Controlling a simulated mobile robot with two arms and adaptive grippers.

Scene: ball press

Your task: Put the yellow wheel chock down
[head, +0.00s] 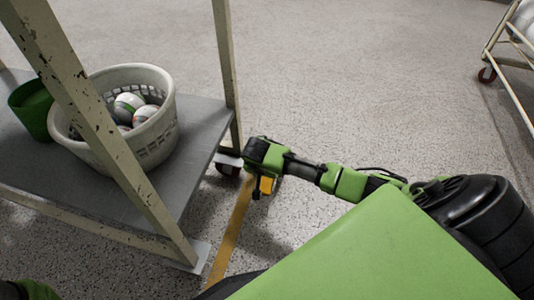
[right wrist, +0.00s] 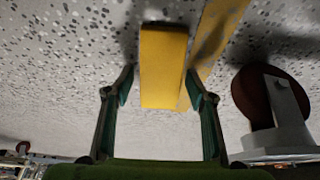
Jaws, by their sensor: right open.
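The yellow wheel chock (right wrist: 163,65) is a plain block in the right wrist view, lying between and slightly beyond my right gripper's fingertips (right wrist: 160,76). The fingers are spread, with a visible gap on each side of the chock. It appears to rest on the speckled floor, beside the yellow floor line. In the head view the chock (head: 266,185) shows as a small yellow patch under my right gripper (head: 261,172), near the rack's wheel. My left gripper does not show; only a bit of green and black is at the bottom left corner.
The rack's caster wheel (right wrist: 262,95) stands close to the right of the gripper. The rack's grey shelf (head: 95,200) holds a white basket (head: 155,150) with several balls and a green bin (head: 32,108). Another wheeled frame (head: 492,60) is at the upper right. Open floor lies between.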

